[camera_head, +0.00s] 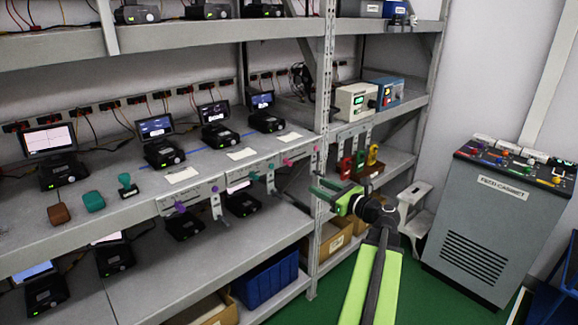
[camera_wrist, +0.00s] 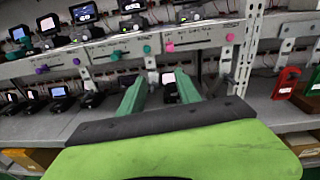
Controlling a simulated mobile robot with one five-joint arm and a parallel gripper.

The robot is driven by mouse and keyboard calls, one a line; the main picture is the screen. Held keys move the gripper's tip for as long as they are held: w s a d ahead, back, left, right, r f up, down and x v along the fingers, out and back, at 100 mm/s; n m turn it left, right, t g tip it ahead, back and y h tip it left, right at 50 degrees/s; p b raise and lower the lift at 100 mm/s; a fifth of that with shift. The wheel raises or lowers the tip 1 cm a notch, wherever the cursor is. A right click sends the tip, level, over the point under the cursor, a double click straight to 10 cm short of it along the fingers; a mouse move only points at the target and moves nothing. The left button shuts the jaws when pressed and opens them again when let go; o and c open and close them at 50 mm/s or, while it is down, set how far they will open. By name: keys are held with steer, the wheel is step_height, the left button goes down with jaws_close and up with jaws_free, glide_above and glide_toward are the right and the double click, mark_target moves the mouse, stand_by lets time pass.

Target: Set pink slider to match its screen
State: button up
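A slider panel with pink parts is on the shelf's front edge. A pink knob (camera_head: 287,161) sits at its left end, and it also shows in the wrist view (camera_wrist: 170,47). A second, smaller pink piece (camera_wrist: 230,37) is at the panel's right end. The screen (camera_head: 262,100) above and behind this panel is lit dark blue, its reading too small to make out; a lit screen also shows at the wrist view's top (camera_wrist: 131,5). My gripper (camera_head: 322,187) has its two green fingers apart and empty, in front of and below the panel. It touches nothing visible (camera_wrist: 160,80).
Purple (camera_head: 180,207) and teal (camera_head: 253,177) slider panels lie to the left. A rack upright (camera_head: 325,110) stands right of the pink panel. Red, green and yellow handles (camera_head: 359,160) hang beyond it.

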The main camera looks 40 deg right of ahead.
steer(key=s+d+m+h, duration=0.1)
steer(key=d, duration=0.1)
glide_toward(291, 164)
steer(key=shift+t, duration=0.3)
steer(key=w, duration=0.9)
steer(key=shift+d+f, duration=0.2)
steer(key=shift+d, duration=0.1)
jaws_close()
stand_by(0.6)
